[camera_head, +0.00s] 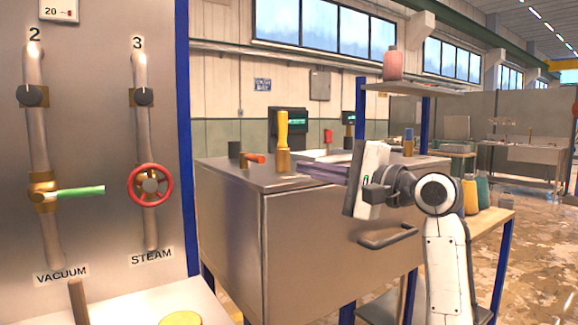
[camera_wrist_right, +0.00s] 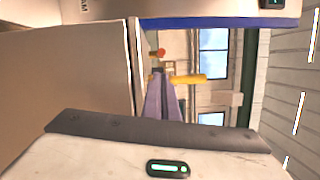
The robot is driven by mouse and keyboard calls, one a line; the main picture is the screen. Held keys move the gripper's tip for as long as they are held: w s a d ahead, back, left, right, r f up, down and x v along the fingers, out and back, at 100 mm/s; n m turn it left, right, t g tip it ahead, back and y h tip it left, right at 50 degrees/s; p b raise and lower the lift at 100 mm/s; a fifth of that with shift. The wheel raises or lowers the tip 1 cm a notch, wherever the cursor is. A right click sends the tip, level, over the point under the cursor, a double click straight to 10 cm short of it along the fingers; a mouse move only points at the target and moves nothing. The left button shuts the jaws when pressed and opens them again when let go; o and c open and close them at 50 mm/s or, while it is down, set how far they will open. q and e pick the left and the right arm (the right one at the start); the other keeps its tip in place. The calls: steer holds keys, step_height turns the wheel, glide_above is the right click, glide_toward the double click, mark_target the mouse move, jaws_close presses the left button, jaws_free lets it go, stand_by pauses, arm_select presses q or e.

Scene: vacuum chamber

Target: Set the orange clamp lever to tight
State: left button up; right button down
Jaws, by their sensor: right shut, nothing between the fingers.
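The orange clamp lever (camera_head: 253,159) lies roughly level on top of the steel chamber (camera_head: 230,178), near its left end, beside a dark post. In the right wrist view a small orange-red piece (camera_wrist_right: 160,53), probably the lever, shows beyond the fingertips. My right gripper (camera_head: 303,168) reaches in from the right over the chamber top, its purple-grey fingers pointing left. It is shut and empty, and apart from the orange lever, to its right. The fingers also show in the wrist view (camera_wrist_right: 165,82). My left gripper is out of view.
An upright yellow handle on a brass base (camera_head: 283,130) stands between the orange lever and my right gripper in the picture. A bar handle (camera_head: 388,238) juts from the chamber front. A panel with a green-handled valve (camera_head: 80,192) and red wheel (camera_head: 150,185) stands left.

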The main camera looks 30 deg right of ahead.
mark_target(276, 175)
steer(key=x, duration=0.9)
steer(key=shift+w+a, duration=0.1)
steer(key=shift+w, duration=0.1)
